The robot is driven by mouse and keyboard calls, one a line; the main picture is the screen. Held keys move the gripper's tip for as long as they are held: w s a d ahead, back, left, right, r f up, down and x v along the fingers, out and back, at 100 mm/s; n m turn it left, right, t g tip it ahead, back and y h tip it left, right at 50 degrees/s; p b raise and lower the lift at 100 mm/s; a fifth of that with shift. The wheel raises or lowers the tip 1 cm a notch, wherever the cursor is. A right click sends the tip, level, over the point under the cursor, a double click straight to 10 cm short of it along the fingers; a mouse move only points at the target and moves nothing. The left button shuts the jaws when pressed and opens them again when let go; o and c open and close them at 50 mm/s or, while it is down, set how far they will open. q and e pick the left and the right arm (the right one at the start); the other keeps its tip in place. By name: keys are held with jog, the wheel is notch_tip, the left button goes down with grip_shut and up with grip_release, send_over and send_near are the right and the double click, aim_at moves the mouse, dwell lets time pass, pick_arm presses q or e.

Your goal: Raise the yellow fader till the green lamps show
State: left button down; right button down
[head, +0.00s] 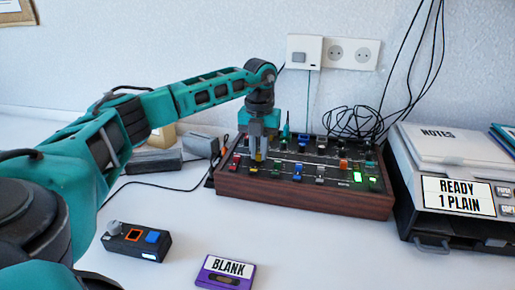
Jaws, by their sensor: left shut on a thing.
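The mixer (290,196) is a dark panel in a wooden case on the white table, with rows of coloured fader caps. My left gripper (258,150) points down over its left part and is shut on the yellow fader (258,157), whose cap shows between the fingertips. The fingers hide part of the fader's slot. A green lamp (357,176) glows near the right end of the panel, with a green cap (375,184) beside it. My right gripper is not in view.
A purple cassette marked BLANK (226,272) and a small black box with a knob (136,240) lie in front. A printer-like machine marked READY 1 PLAIN (459,196) stands at the right. Black cables (352,122) hang behind the mixer.

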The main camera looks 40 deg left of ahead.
aim_at(259, 152)
pick_arm(q)
jog(key=shift+w+a, duration=0.1)
jog(key=shift+w, duration=0.1)
jog(key=c, duration=1.1)
grip_release()
jog(key=shift+r, duration=0.15)
notch_tip(259, 152, up, 13)
jog(key=p, duration=0.3)
jog(key=shift+s+f, duration=0.1)
jog(key=shift+f, duration=0.1)
